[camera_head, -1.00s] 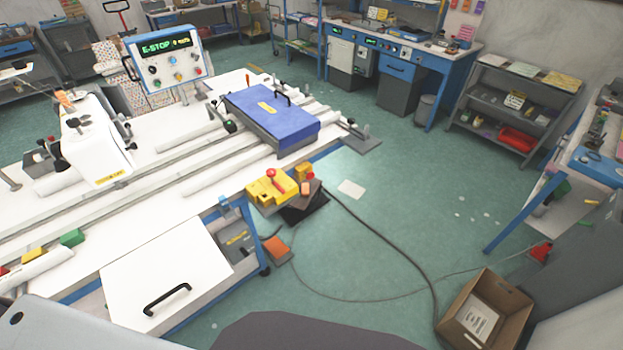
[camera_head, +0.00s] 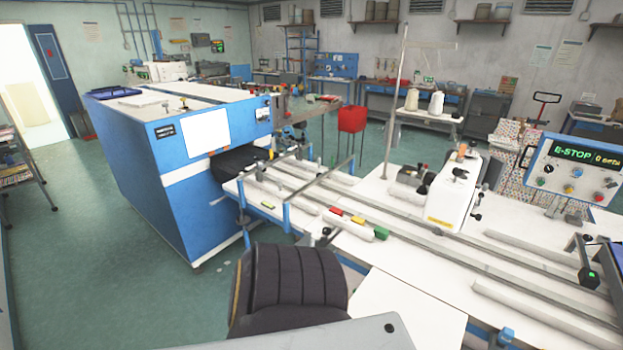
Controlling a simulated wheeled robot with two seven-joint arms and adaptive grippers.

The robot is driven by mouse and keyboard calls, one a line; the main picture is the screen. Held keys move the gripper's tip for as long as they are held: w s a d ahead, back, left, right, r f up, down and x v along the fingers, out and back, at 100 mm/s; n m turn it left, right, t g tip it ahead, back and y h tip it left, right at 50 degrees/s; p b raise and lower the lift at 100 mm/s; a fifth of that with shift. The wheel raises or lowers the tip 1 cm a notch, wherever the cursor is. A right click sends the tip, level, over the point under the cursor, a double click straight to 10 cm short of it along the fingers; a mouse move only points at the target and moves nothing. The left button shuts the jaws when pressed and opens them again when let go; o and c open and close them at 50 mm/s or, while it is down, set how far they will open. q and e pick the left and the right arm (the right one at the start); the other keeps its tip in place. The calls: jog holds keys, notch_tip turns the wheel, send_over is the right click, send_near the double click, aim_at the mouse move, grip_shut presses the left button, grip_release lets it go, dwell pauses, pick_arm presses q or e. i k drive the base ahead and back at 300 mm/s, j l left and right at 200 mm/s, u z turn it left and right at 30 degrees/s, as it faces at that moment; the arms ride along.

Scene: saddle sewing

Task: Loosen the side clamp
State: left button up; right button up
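A long white sewing bench (camera_head: 400,285) with rails runs across the right half of the view. A white sewing head (camera_head: 455,192) stands on it. At the right edge a black clamp-like bracket with a green-lit part (camera_head: 589,277) sits over the bench. A thin grey bar on posts (camera_head: 318,180) crosses the rails at the bench's left end. I cannot tell which of these fittings is the side clamp, or whether it is tight. Neither of my grippers is in view.
A large blue and white machine (camera_head: 190,180) adjoins the bench's left end. A black ribbed chair-like back (camera_head: 290,285) stands in front of the bench. A control panel (camera_head: 575,170) reading E-STOP is at the right. Open green floor (camera_head: 90,260) lies at left.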

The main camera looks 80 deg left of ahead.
aim_at(326, 231)
jog(key=u, duration=2.5)
